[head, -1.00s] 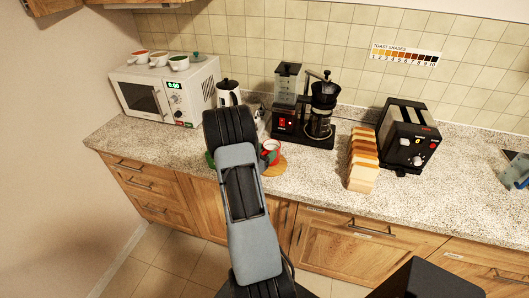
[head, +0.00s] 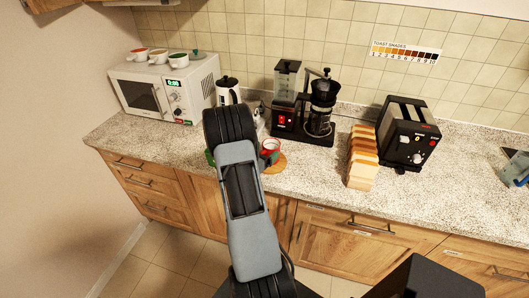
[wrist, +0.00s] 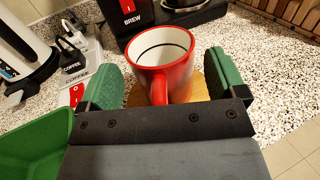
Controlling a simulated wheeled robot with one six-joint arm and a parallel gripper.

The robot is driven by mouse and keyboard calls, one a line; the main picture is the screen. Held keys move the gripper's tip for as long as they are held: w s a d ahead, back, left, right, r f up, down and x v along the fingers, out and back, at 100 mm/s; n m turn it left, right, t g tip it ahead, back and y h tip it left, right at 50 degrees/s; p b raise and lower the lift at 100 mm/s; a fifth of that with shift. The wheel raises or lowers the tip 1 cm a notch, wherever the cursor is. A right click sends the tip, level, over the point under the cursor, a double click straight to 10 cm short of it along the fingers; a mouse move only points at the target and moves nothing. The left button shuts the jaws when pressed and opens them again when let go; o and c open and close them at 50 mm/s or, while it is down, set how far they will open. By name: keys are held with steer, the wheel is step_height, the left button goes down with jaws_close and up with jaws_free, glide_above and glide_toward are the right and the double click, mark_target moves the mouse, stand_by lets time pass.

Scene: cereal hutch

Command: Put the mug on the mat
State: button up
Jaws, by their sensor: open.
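The red mug (wrist: 162,66) with a white inside stands upright on the round cork-coloured mat (wrist: 205,91), its handle towards my wrist. My gripper (wrist: 162,72) is open, with one green-padded finger on each side of the mug. Gaps show between the pads and the mug's sides. In the head view the mug (head: 270,145) and mat (head: 279,165) show just right of my arm, which hides part of them. The mug's base is mostly hidden by its own body and handle.
A green container (wrist: 30,145) is close at lower left in the wrist view. Behind the mug stands the coffee machine (head: 303,120). Sliced bread (head: 362,160) and a toaster (head: 407,135) are to the right. A microwave (head: 165,90) with cups on top is at left.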

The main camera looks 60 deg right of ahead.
steer(key=shift+r, duration=0.1)
steer(key=shift+a+r, duration=0.1)
steer(key=s+a+r+m+t+y, duration=0.1)
steer(key=a+r+m+y, duration=0.3)
steer(key=a, duration=0.9)
steer(key=s+a+r+m+t+y+b, duration=0.1)
steer(key=a+r+m+t+y, duration=0.2)
steer(key=a+m+y, duration=0.4)
steer(key=s+a+r+m+t+y+b, duration=0.1)
steer(key=a+r+m+y, duration=0.4)
steer(key=a, duration=1.6)
steer(key=shift+s+a+m+t+y, duration=0.2)
steer(key=shift+m+t+y, duration=0.3)
steer(key=shift+y, duration=0.5)
steer(key=shift+c, duration=0.3)
